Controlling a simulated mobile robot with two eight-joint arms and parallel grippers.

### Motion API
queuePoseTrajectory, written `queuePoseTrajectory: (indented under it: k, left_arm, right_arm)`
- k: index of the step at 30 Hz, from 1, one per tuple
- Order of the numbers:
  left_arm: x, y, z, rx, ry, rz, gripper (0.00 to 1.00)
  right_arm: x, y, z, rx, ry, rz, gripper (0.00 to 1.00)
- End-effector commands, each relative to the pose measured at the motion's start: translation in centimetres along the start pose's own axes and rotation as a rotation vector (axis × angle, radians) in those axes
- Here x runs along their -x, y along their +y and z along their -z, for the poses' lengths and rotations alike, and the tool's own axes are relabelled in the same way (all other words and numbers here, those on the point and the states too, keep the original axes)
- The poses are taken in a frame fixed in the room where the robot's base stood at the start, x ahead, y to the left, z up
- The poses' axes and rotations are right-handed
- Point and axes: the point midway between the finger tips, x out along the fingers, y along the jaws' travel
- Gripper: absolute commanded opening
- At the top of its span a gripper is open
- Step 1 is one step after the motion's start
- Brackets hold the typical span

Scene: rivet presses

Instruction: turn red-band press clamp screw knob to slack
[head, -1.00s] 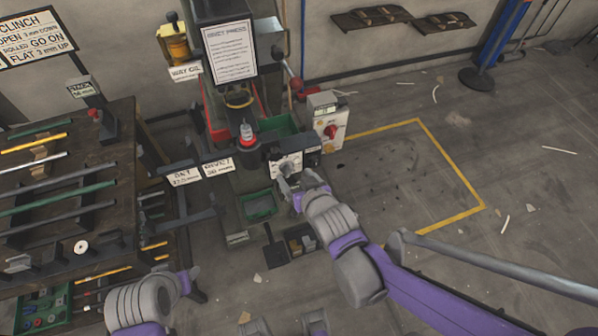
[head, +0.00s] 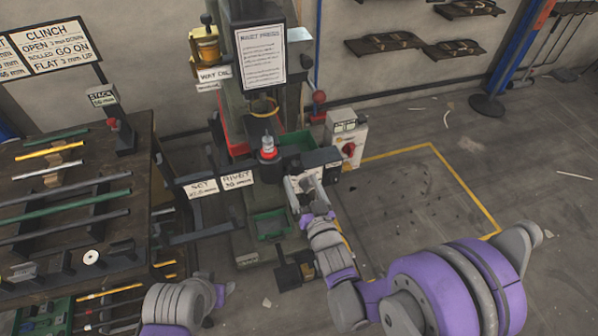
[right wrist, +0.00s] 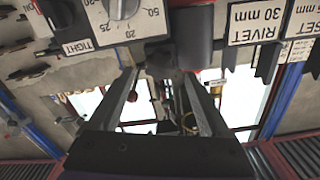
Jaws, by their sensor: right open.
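The rivet press (head: 235,110) stands at the middle back, with a red band (head: 267,154) around its post. My right gripper (head: 303,183) is at the dark clamp block (head: 322,157) on its front right. In the right wrist view, its fingers (right wrist: 160,78) are open with nothing gripped between them. A black knob (right wrist: 55,15) sits beside the TIGHT label (right wrist: 78,47). Which is the clamp screw knob is unclear. My left arm shows low left; its fingers are not clear.
The SET and RIVET signs (head: 237,181) stick out left of the press. A switch box with a red knob (head: 348,148) stands to its right. A rod rack (head: 75,185) fills the left. Yellow-marked floor (head: 400,200) on the right is mostly clear.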

Motion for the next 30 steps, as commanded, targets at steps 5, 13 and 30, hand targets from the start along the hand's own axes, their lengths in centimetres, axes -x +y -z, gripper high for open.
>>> queuePoseTrajectory:
  k: [5,13,30]
  left_arm:
    - [0.3,0.0,0.2,0.0,0.001,0.0,0.5]
    - [0.5,0.0,0.2,0.0,0.002,0.0,0.5]
    - [0.4,0.0,0.2,0.0,0.002,0.0,0.5]
  right_arm:
    - [-2.7,0.0,0.1,-0.001,0.0,0.0,0.81]
    - [-4.1,0.0,0.0,0.0,-0.001,0.0,0.81]
    - [-4.0,0.0,0.0,0.0,-0.001,0.0,0.12]
